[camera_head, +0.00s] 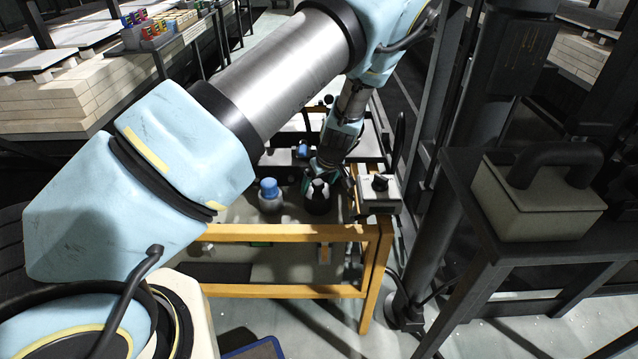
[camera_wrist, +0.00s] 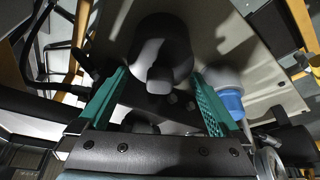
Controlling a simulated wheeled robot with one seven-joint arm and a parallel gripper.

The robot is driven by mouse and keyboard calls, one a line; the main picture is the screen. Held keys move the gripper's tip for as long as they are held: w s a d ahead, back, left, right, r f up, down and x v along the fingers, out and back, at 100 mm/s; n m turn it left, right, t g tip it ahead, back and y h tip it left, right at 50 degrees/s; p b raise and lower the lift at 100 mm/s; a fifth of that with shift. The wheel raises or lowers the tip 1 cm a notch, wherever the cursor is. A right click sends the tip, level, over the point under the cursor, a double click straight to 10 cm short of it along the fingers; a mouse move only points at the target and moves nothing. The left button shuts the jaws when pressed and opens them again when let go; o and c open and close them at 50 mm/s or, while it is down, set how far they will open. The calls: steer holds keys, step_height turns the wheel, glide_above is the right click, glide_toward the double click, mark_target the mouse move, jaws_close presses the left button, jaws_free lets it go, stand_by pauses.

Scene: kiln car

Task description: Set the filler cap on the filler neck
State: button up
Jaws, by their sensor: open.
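My gripper (camera_head: 327,178) hangs over a low bench with its teal fingers apart. In the wrist view my open gripper (camera_wrist: 160,74) has a dark rounded vessel (camera_wrist: 163,40) between and beyond its fingertips, with a short stub facing the camera. In the head view this dark vessel (camera_head: 318,203) stands upright under the fingers, with a pale patch near its top. I cannot tell whether the stub is the filler neck or the filler cap, nor whether the fingers touch it. No separate filler cap can be made out.
A pale bottle with a blue top (camera_head: 269,188) stands left of the dark vessel; it also shows in the wrist view (camera_wrist: 229,100). A grey box with a black knob (camera_head: 378,190) stands close right. An orange rail (camera_head: 285,233) bounds the bench front. A dark post rises at right.

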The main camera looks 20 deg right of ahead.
steer(key=shift+r, duration=0.1)
stand_by(0.3)
steer(key=shift+p+v, duration=2.9)
steer(key=shift+v, duration=0.55)
steer(key=shift+r, duration=0.1)
steer(key=v, duration=1.1)
steer(key=w+a+r+g+p, duration=0.2)
steer(key=a+r, duration=0.3)
steer(key=a, duration=0.5)
steer(key=w+a+r+g+p, duration=0.15)
steer(key=a+r, duration=0.35)
steer(key=a, duration=0.5)
steer(key=s+a+r+m+p, duration=0.1)
steer(key=s+a+r+p, duration=0.1)
steer(key=a+r, duration=0.3)
steer(key=s+a+r+m+p, duration=0.1)
steer(key=s+a+r, duration=0.4)
steer(key=a, duration=0.7)
steer(key=shift+a+r+h+p, duration=0.2)
steer(key=shift+r+h+p, duration=0.1)
steer(key=shift+r+p, duration=0.4)
